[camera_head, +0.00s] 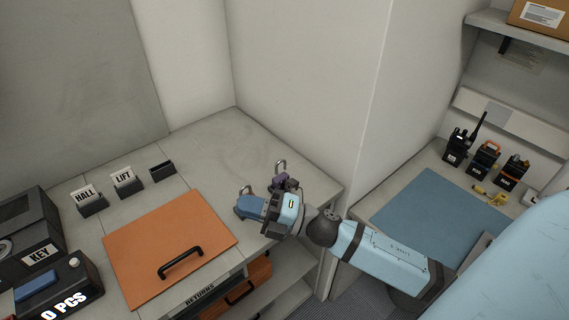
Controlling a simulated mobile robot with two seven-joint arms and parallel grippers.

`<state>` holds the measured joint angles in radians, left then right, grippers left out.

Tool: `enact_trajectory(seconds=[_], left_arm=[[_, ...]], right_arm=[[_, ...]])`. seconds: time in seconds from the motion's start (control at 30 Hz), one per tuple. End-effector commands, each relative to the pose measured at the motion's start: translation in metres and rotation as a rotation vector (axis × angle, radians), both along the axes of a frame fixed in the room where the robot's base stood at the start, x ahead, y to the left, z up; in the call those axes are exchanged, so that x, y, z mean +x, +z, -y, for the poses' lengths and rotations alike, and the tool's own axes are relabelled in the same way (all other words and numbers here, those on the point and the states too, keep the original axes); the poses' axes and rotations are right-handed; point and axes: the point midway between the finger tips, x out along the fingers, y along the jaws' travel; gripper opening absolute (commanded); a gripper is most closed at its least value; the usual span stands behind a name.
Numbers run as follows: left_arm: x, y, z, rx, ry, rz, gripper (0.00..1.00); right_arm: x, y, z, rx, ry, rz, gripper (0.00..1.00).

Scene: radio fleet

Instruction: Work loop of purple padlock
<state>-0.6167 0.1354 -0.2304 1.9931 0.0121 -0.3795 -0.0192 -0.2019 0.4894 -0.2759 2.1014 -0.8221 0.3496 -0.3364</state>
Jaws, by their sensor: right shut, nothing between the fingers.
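The purple padlock (279,180) stands on the grey counter near its right corner, with its grey metal loop (281,165) upward. My right gripper (287,190) reaches in from the right and is shut with nothing held. Its fingers are right at the padlock and cover part of its body; I cannot tell whether they touch it. Whether the loop is open or closed is too small to tell. A blue padlock (248,206) with its own loop is just left of the gripper. My left gripper is not in view.
An orange panel with a black handle (170,247) lies left on the counter. Small HALL (88,202) and LIFT (126,184) holders stand behind it. A wall corner (350,150) rises right of the padlocks. Radios (485,160) and a blue mat (430,216) are at the right.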

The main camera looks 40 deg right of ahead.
Motion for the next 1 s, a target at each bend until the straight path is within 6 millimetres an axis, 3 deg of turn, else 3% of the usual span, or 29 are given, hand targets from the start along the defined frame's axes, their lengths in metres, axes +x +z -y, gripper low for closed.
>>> enact_trajectory(seconds=[0.1, 0.23, 0.33, 0.43, 0.6, 0.7, 0.83, 1.0], left_arm=[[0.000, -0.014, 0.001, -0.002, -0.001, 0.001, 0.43], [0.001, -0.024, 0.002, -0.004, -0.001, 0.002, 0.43], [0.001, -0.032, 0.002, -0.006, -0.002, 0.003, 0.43], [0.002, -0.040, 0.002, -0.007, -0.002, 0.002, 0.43], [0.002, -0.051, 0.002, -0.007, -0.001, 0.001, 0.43], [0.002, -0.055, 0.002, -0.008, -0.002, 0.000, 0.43], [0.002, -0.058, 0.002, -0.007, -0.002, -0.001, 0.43], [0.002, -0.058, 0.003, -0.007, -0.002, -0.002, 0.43]], right_arm=[[-0.004, 0.024, -0.011, -0.356, 0.166, 0.365, 0.00], [-0.010, 0.026, -0.009, -0.766, 0.340, 0.710, 0.00], [-0.006, 0.020, 0.009, -1.102, 0.468, 0.929, 0.00], [0.006, 0.016, 0.042, -1.452, 0.594, 1.089, 0.00], [0.029, 0.028, 0.111, -1.990, 0.769, 1.192, 0.00], [0.038, 0.043, 0.146, -2.220, 0.838, 1.172, 0.00], [0.043, 0.059, 0.173, -2.398, 0.890, 1.129, 0.00], [0.044, 0.066, 0.183, -2.461, 0.910, 1.105, 0.00]])
